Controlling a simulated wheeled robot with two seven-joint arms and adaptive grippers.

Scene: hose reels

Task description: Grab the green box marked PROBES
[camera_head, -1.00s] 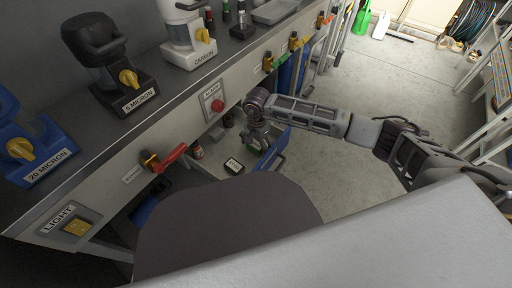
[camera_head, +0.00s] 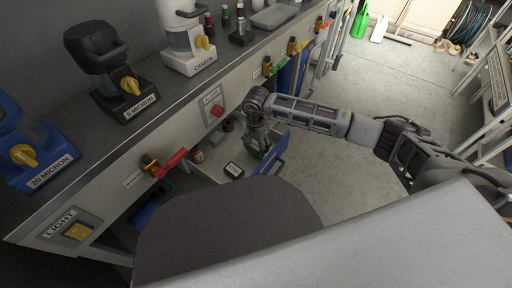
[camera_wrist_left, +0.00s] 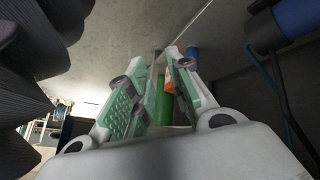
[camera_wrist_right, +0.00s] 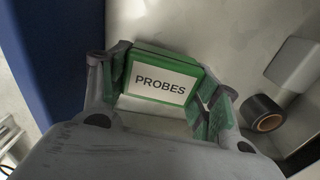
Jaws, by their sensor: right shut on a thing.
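The green box marked PROBES (camera_wrist_right: 160,78) has a white label and sits between the fingers of my right gripper (camera_wrist_right: 170,85). The right gripper is shut on it, with a finger against each side. In the head view my right gripper (camera_head: 258,143) reaches down below the counter by the blue panel, where the box is mostly hidden. I cannot tell whether the box touches the surface under it. My left gripper (camera_wrist_left: 160,80) shows only in the left wrist view, its green-padded fingers apart with nothing between them.
A black roll (camera_wrist_right: 262,113) lies right of the box. The blue panel (camera_head: 272,155) stands close to my right gripper. The counter (camera_head: 165,75) with filter units and the red-handled valve (camera_head: 171,163) are at left. Open floor (camera_head: 355,120) is at right.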

